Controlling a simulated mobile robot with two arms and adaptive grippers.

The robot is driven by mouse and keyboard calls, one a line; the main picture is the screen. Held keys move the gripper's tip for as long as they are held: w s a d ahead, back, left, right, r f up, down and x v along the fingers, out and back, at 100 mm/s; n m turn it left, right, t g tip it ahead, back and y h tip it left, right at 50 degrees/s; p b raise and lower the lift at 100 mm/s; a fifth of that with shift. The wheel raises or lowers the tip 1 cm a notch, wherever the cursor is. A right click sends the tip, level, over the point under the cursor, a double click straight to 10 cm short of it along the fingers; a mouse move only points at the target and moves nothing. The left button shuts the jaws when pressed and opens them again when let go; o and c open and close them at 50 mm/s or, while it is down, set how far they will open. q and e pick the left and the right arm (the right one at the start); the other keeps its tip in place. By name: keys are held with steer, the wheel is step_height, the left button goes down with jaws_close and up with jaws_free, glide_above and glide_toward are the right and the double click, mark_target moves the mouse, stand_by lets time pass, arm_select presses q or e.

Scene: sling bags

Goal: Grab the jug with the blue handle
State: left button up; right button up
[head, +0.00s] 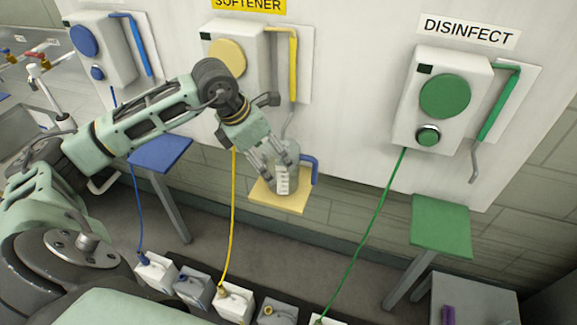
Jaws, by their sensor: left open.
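The jug (291,157) is grey and see-through with a blue handle (311,170) on its right side. It stands upright on the yellow platform (293,204) below the softener dispenser. My left gripper (277,172) reaches down from the upper left and is open. Its fingers are at the jug's left and front and overlap it in the picture. I cannot tell whether they touch it. Part of the jug is hidden behind the fingers. My right gripper is not in view.
A blue platform (162,151) is at left and a green platform (441,226) at right, both empty. Dispensers with yellow (227,57) and green (445,97) buttons hang on the wall. Coloured cables run to boxes (233,300) on the floor. A sink is at far left.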

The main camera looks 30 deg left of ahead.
arm_select(q)
steer(key=shift+w+d+r+p, duration=0.2)
steer(key=shift+w+d+p, duration=0.15)
steer(key=shift+w+p, duration=0.15)
steer(key=w+f, duration=0.1)
steer(key=w+d+f+p, duration=0.1)
steer(key=f, duration=0.1)
steer(key=shift+w+d, duration=0.15)
steer(key=shift+w, duration=0.2)
steer(key=shift+f, duration=0.1)
steer(key=shift+c, duration=0.5)
steer(key=c, duration=1.2)
